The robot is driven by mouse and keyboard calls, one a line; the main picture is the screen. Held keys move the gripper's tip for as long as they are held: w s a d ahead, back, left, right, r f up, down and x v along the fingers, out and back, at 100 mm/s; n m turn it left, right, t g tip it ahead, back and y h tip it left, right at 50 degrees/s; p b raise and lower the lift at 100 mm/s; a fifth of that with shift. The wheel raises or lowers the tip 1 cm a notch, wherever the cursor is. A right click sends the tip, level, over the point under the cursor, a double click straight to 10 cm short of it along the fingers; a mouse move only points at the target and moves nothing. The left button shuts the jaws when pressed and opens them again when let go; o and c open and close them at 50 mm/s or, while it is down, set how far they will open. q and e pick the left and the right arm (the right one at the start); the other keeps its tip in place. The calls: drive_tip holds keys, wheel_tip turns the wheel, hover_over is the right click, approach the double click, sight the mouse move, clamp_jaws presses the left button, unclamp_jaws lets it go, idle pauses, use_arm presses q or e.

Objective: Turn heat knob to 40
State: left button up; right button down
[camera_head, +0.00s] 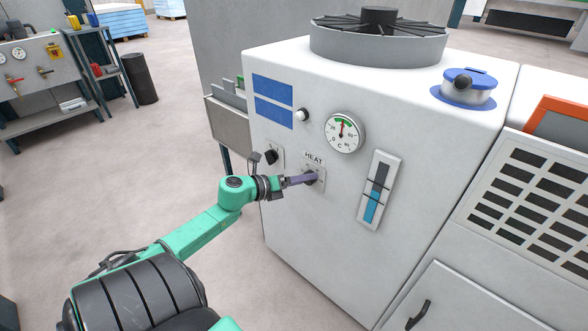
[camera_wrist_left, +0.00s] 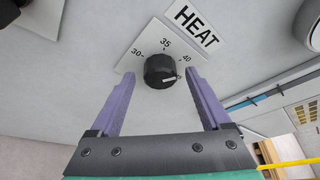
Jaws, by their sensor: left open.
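The black heat knob (camera_wrist_left: 160,71) sits on a white plate (camera_wrist_left: 130,62) marked 30, 35 and 40, under a HEAT label (camera_wrist_left: 197,24). Its white mark points right and slightly down, clockwise past the 40 as seen in the left wrist view. My left gripper (camera_wrist_left: 159,73) is open, its purple fingers on either side of the knob with gaps visible. In the head view, my left gripper (camera_head: 303,180) reaches the knob from the left and partly hides it. My right gripper is not in view.
A round dial gauge (camera_head: 344,132) marked C is above the knob, its needle near upright. A blue level gauge (camera_head: 378,190) is to the right. A black switch (camera_head: 271,157) is close by on the left, near my wrist. The white cabinet front (camera_head: 300,240) below is clear.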

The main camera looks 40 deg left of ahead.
use_arm(q)
drive_tip(key=p+v, duration=0.1)
drive_tip(key=v, duration=1.3)
drive_tip(key=shift+s, duration=0.25)
drive_tip(key=shift+f, duration=0.1)
